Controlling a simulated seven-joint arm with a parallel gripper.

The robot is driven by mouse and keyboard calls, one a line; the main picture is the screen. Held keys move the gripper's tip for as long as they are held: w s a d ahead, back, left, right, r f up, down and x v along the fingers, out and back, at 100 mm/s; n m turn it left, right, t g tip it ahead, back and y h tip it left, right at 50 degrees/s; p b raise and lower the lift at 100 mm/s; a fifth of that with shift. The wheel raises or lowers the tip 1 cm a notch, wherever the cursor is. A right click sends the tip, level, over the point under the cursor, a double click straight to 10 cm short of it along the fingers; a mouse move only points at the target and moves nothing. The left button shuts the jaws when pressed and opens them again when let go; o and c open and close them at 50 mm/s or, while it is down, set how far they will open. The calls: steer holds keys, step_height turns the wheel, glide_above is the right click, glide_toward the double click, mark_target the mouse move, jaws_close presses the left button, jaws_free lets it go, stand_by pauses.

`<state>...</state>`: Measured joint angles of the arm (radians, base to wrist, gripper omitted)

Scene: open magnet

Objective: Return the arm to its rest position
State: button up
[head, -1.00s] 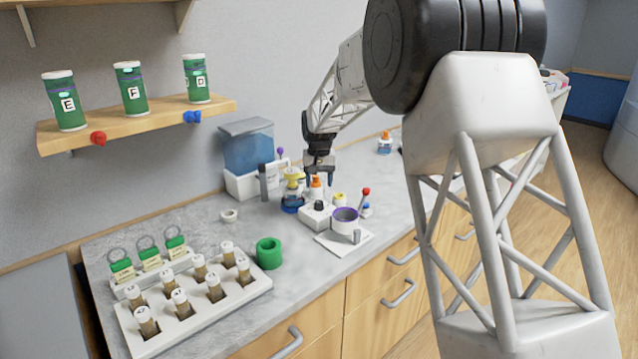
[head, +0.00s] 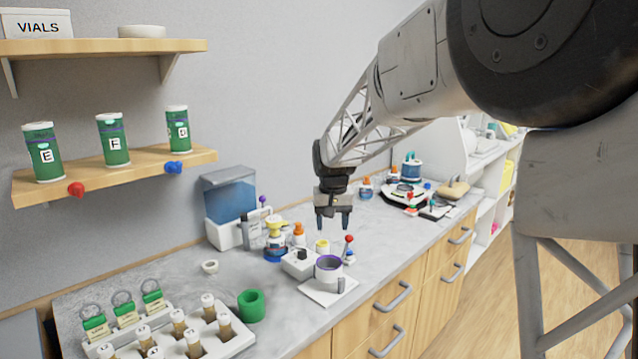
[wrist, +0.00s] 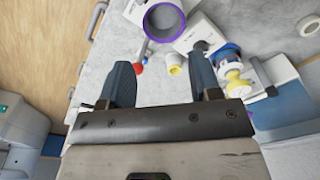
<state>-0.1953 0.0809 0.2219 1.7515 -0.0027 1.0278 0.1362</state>
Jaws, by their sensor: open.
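My gripper (head: 333,222) hangs above the grey counter in the head view, its two dark fingers pointing down and apart. In the wrist view the gripper (wrist: 165,85) is open with nothing between its fingers. Below and just left of it stand a yellow-capped bottle (head: 322,246) and a white device with a purple-rimmed cup (head: 329,268). A red-topped stick (head: 348,245) stands just below the fingers' right side. The gripper appears apart from all of these.
A rack of brown vials (head: 225,327) and a green ring-shaped holder (head: 251,306) are at the front left. A blue water tank (head: 230,204) stands by the wall. A wall shelf (head: 115,176) holds green canisters. A black-and-white device (head: 408,194) sits farther back.

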steer(key=s+d+r, duration=0.2)
steer(key=s+d, duration=0.1)
steer(key=s, duration=0.5)
steer(key=s+d+r+t, duration=0.1)
steer(key=s+d, duration=0.3)
steer(key=s, duration=0.4)
steer(key=s+d+r, duration=0.2)
steer(key=s+d, duration=0.1)
steer(key=s, duration=0.5)
steer(key=s+d+f, duration=0.2)
steer(key=s, duration=0.8)
steer(key=s+d+f+t, duration=0.1)
steer(key=s+d+f, duration=0.2)
steer(key=s, duration=0.8)
steer(key=shift+f+m, duration=0.3)
steer(key=shift+m, duration=0.1)
